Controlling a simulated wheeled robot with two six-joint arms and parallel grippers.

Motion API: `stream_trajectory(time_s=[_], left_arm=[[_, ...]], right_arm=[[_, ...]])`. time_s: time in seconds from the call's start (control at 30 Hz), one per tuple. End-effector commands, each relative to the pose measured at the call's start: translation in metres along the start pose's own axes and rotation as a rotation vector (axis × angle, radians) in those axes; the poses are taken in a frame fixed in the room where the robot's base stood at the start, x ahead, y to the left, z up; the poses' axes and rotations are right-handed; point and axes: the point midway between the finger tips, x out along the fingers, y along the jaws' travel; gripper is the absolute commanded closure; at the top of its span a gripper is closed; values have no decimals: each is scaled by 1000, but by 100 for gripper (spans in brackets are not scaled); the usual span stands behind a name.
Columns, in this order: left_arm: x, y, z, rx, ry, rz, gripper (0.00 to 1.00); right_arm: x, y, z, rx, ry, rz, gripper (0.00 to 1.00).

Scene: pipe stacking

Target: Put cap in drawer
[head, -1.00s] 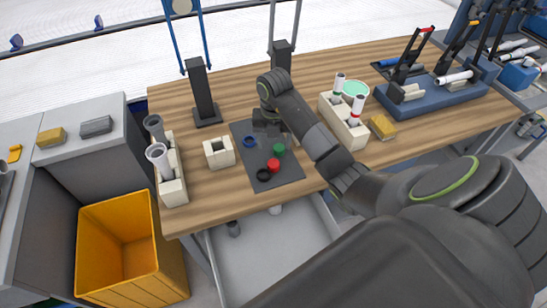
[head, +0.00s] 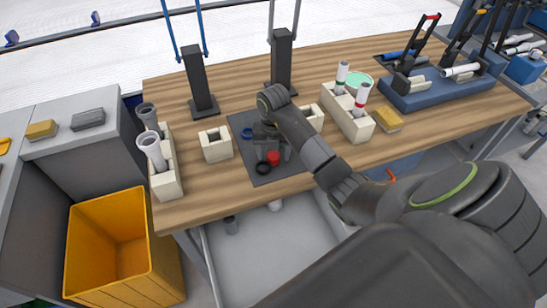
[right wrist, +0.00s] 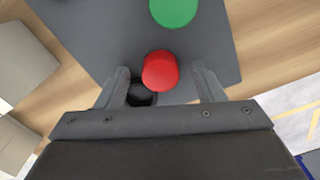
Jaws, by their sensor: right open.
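A red cap (head: 273,158) lies on the dark grey mat (head: 290,167) on the table. In the right wrist view the red cap (right wrist: 160,71) sits between the fingertips of my right gripper (right wrist: 165,80), which is open around it without visible grip. A black cap (head: 263,169) lies beside the red one, partly hidden by a finger in the wrist view. A green cap (right wrist: 174,10) lies beyond, hidden in the head view. A blue cap (head: 247,132) is farther back on the mat. The grey drawer (head: 262,262) is open below the table front. My left gripper is not in view.
Cream blocks (head: 217,144) stand beside the mat, and holders with upright pipes (head: 152,150) stand left and right. Dark posts (head: 200,85) stand behind. A yellow bin (head: 120,245) is at the left. A dark piece (head: 231,225) and a pale one lie in the drawer.

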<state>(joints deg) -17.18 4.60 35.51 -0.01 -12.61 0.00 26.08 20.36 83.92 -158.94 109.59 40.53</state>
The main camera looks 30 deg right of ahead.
Motion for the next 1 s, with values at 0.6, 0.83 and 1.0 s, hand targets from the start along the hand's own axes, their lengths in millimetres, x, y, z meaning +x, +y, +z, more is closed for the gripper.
stream_trajectory(time_s=[0.6,0.83,1.0], left_arm=[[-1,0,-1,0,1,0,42],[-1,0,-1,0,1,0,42],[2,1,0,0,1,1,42]], right_arm=[[3,0,0,0,-1,0,83],[3,0,0,0,-2,0,86],[-11,0,1,-1,-5,1,86]])
